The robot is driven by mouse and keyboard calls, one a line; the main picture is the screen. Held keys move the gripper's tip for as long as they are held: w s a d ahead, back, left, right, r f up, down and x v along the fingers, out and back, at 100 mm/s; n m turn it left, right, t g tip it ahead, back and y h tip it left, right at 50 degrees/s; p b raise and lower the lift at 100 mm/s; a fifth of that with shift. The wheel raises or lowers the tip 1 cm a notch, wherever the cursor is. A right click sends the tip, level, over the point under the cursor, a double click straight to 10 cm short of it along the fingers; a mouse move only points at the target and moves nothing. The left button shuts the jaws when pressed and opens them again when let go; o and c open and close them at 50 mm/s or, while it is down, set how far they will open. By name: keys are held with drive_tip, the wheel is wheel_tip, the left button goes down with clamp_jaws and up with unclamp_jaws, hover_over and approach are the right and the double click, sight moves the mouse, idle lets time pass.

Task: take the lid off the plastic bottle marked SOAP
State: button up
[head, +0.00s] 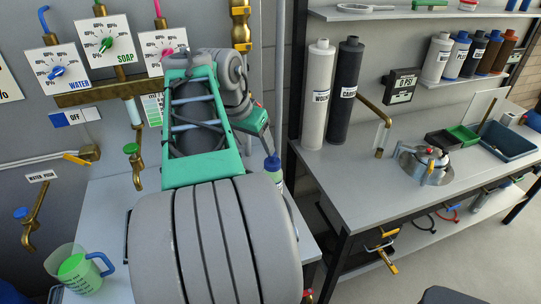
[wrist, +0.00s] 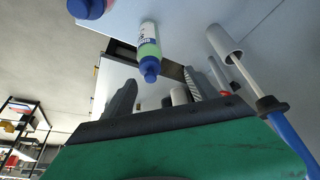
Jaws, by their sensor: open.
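A small plastic bottle with a blue lid (wrist: 149,69) and a white and green body (wrist: 148,42) shows in the wrist view, beyond my fingers. Its label has dark letters too small to read surely. In the head view a bottle with a blue top (head: 272,162) and pale green body stands on the left bench, partly hidden by my arm. My gripper (wrist: 160,88) is open, with dark fingers either side of a gap. The lid lies beyond the fingertips and I see no contact. In the head view my arm hides most of the gripper.
A measuring jug (head: 80,272) with green liquid stands at the left bench's front. SOAP and WATER dials (head: 106,41) are on the wall. A grey pole (head: 281,75) rises behind my arm.

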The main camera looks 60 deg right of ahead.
sight(272, 159)
drive_tip(key=s+d, duration=0.1)
drive_tip(key=s+d+m, duration=0.1)
drive_tip(key=shift+s+d+f, duration=0.1)
drive_tip(key=shift+s+f, duration=0.2)
drive_tip(key=x, duration=0.6)
drive_tip(key=shift+f, duration=0.15)
drive_tip(key=shift+c, duration=0.3)
drive_tip(key=c, duration=1.4)
